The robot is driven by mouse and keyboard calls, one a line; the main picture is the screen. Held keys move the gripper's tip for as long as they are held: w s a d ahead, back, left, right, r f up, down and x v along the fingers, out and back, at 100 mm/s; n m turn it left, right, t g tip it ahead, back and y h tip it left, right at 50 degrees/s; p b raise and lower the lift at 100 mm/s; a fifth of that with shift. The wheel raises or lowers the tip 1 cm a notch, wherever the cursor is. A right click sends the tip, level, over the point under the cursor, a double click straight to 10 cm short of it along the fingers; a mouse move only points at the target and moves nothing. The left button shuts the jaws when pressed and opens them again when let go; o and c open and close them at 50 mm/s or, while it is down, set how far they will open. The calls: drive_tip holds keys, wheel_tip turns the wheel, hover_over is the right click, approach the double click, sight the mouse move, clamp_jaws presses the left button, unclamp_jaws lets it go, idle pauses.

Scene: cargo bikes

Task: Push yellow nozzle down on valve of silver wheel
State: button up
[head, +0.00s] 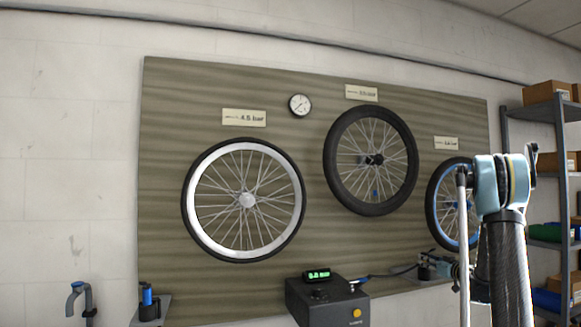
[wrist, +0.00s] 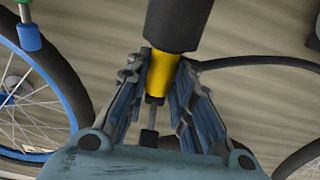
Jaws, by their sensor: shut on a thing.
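The silver wheel (head: 245,200) hangs on the board at left in the head view, under a "4.5 bar" sign; its valve is too small to make out. My gripper (wrist: 157,85) is shut on the yellow nozzle (wrist: 161,72), with a finger on each side of it in the wrist view. A thick black cylinder joins the nozzle's upper end, and a narrow dark tip shows below it. In the head view, my gripper (head: 437,267) is low at right, near the blue-rimmed wheel and well away from the silver wheel. The nozzle is not clear there.
A black-tyred wheel (head: 371,160) hangs in the middle and a blue-rimmed wheel (head: 473,228) at right, partly behind my arm. A dark box with a green display (head: 318,274) stands below, with a hose (head: 385,274) running right. Shelves (head: 562,170) stand at far right.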

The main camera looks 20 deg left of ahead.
drive_tip(key=shift+r, duration=0.65)
drive_tip(key=v, duration=1.2)
idle(0.7)
drive_tip(key=shift+a, duration=0.1)
